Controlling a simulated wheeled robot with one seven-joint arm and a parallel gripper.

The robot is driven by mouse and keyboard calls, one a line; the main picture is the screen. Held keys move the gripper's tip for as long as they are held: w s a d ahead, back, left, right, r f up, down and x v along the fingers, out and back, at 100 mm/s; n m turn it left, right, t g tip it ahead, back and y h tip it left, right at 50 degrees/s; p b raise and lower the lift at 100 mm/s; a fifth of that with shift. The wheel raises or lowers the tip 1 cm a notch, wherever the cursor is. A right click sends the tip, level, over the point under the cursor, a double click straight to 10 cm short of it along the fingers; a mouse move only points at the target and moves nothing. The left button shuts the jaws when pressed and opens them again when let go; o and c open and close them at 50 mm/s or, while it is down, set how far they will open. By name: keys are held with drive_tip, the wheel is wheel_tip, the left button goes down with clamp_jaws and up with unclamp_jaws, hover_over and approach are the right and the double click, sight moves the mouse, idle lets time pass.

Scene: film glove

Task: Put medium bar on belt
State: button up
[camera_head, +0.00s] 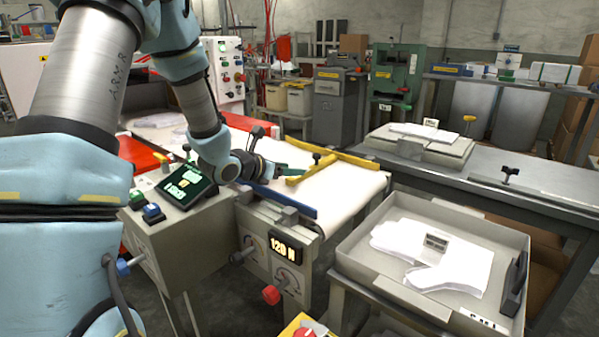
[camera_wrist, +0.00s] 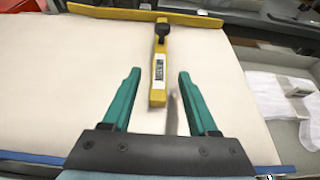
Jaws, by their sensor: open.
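A yellow bar (camera_wrist: 158,85) with a black knob and a small pale label lies on the white belt (camera_wrist: 60,75); the label is too small to read, so I cannot tell whether this is the medium bar. In the head view the yellow bar (camera_head: 309,172) shows at the belt's near part, its far end close to a yellow rail (camera_head: 352,159). My gripper (camera_wrist: 160,74) has its two green fingers apart, one on each side of the bar's near end, with gaps on both sides. In the head view my gripper (camera_head: 290,170) is partly hidden by the arm.
A tray (camera_head: 362,274) with white gloves and a small labelled block (camera_head: 436,243) stands right of the belt. A blue strip (camera_head: 280,199) edges the belt's near side, above a control box (camera_head: 285,250) reading 120 N. A black-knobbed piece (camera_head: 510,175) stands on the grey table (camera_head: 540,190).

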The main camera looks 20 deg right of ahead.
drive_tip(key=v, duration=0.5)
drive_tip(key=shift+a, duration=0.1)
idle(0.3)
